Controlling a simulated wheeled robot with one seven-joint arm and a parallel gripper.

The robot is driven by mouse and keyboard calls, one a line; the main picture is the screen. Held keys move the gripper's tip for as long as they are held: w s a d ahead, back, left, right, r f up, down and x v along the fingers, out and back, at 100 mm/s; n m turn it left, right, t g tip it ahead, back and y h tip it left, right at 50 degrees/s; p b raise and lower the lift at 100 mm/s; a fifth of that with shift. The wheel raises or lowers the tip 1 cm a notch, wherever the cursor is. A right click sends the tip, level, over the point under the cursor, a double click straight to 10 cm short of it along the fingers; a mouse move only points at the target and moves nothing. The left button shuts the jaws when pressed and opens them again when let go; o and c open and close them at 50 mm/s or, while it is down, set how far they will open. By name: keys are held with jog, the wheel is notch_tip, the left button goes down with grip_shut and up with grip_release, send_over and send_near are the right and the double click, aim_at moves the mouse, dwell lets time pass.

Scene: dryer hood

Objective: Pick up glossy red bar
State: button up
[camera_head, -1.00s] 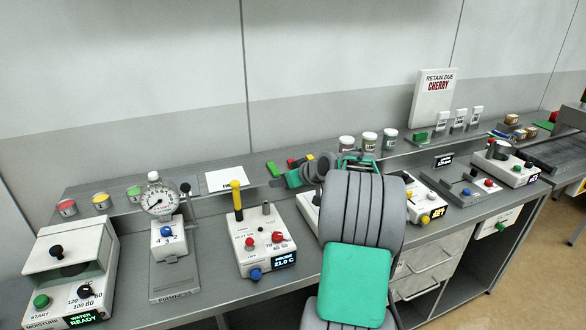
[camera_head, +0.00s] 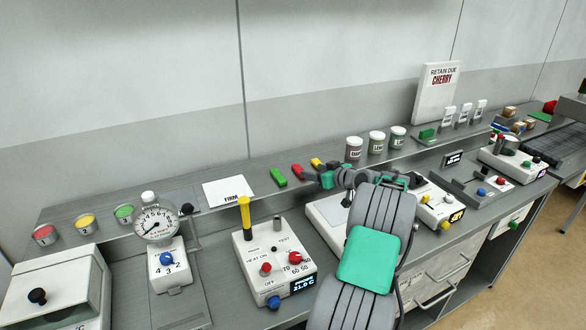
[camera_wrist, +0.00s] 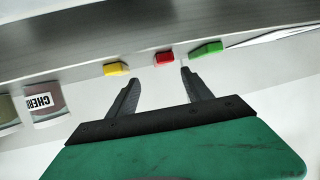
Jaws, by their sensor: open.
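The glossy red bar (camera_head: 303,171) lies on the raised back shelf, between a green bar (camera_head: 278,177) on its left and a yellow bar (camera_head: 317,163) on its right. In the wrist view the red bar (camera_wrist: 165,58) is ahead of my gripper (camera_wrist: 157,80), between the yellow bar (camera_wrist: 116,69) and the green bar (camera_wrist: 206,48). My gripper is open and empty, its two dark fingers pointing toward the bars. The red bar sits nearer the finger on the green bar's side. In the head view my arm hides most of the gripper.
A white card (camera_head: 230,191) lies left of the green bar. Labelled jars (camera_head: 354,149) stand right of the bars on the shelf. A dial gauge (camera_head: 157,223) and a heater box with a yellow handle (camera_head: 272,255) stand on the lower bench in front.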

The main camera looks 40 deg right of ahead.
aim_at(300, 169)
jog(key=p+x, duration=0.1)
jog(key=x, duration=0.1)
jog(key=p+x, duration=0.1)
jog(key=x, duration=0.1)
jog(key=p+x, duration=0.1)
jog(key=x, duration=0.1)
jog(key=shift+w+a+f, duration=0.1)
jog(key=shift+w+a, duration=0.2)
jog(key=shift+a, duration=0.1)
jog(key=shift+w+f, duration=0.15)
jog(key=shift+w, duration=0.1)
jog(key=shift+s, duration=0.1)
jog(key=shift+c, duration=0.6)
jog(key=shift+d, duration=0.1)
grip_shut()
